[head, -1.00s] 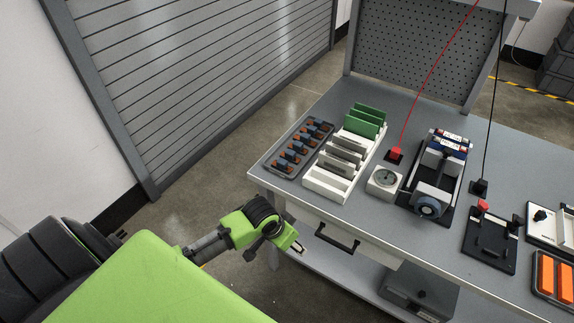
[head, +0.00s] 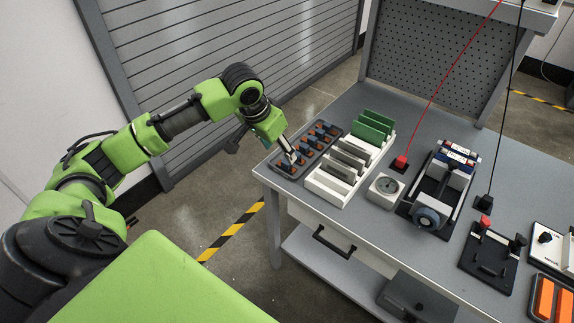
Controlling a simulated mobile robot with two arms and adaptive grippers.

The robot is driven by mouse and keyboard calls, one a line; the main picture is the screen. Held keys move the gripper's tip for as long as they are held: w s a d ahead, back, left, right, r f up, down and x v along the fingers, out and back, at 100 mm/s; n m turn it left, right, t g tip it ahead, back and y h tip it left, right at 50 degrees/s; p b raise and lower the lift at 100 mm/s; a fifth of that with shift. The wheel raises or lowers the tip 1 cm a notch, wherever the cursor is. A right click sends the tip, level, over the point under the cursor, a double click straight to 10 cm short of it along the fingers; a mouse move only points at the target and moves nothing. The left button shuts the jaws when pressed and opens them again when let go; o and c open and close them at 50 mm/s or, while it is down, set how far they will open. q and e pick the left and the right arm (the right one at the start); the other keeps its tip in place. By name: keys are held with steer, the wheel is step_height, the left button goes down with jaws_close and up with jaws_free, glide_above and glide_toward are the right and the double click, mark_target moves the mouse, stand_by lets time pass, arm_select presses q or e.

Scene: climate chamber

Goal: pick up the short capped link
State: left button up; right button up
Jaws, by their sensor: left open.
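A dark tray (head: 277,176) at the table's left end holds several small dark blue-grey pieces with orange ends, such as this piece (head: 310,141). They are too small for me to tell which is the short capped link. My left gripper (head: 292,158) reaches in from the left and points down at the near left part of this tray. It is open, with its fingertips close over the pieces. I cannot tell whether they touch one. The gripper hides part of the tray. My right gripper is not in view.
A white rack (head: 322,195) with grey and green boards stands close right of the tray. Red and black cables hang over the table.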

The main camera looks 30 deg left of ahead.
mark_target(286, 162)
arm_select(q)
steer(key=shift+n, duration=0.3)
steer(key=x, duration=0.4)
steer(key=w+a+x, duration=0.1)
steer(key=x, duration=0.3)
steer(key=p+x, duration=0.1)
steer(key=x, duration=0.3)
steer(key=shift+w+a+r, duration=0.15)
steer(key=shift+a+r, duration=0.1)
steer(key=shift+a, duration=0.15)
steer(key=c, duration=0.7)
